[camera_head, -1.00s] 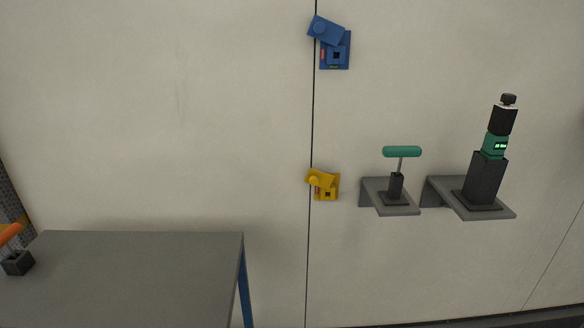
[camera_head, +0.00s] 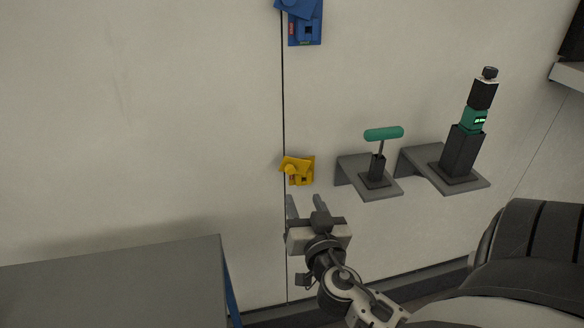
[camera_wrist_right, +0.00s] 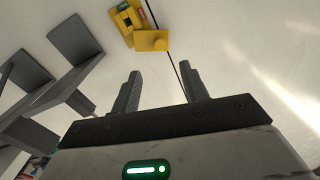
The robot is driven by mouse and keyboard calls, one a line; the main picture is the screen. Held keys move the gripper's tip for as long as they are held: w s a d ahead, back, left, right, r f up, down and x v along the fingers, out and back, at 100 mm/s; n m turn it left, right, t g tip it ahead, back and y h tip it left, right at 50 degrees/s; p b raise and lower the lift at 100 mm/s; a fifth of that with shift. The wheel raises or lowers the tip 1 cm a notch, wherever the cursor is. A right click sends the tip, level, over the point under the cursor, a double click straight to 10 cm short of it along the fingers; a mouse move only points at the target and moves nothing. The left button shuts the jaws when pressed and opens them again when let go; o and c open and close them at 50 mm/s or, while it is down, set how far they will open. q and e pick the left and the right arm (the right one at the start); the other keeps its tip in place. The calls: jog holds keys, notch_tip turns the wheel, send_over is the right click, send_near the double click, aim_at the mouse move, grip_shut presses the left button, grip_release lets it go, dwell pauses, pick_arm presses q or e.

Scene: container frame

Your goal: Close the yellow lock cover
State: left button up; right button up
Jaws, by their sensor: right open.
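The yellow lock (camera_head: 304,178) is on the pale wall beside the dark vertical seam. Its yellow cover (camera_head: 293,165) is swung up and tilted to the left, leaving the lock face with its dark square hole exposed. In the right wrist view the yellow lock (camera_wrist_right: 126,14) and its cover with a round knob (camera_wrist_right: 151,40) show at the top, beyond the fingertips. My right gripper (camera_head: 305,200) is open and empty, a little below the lock and apart from it. It also shows open in the right wrist view (camera_wrist_right: 160,76). My left gripper is not in view.
A blue lock (camera_head: 305,28) with a raised cover is higher on the wall. Grey shelves to the right hold a green T-handle tool (camera_head: 383,134) and a black-and-green tool (camera_head: 464,146). A grey table (camera_head: 120,285) stands at lower left.

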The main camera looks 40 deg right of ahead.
aim_at(291, 172)
jog(key=p+x, duration=0.2)
jog(key=x, duration=0.8)
jog(key=shift+w+f+p, duration=0.1)
jog(key=shift+p, duration=0.2)
grip_shut()
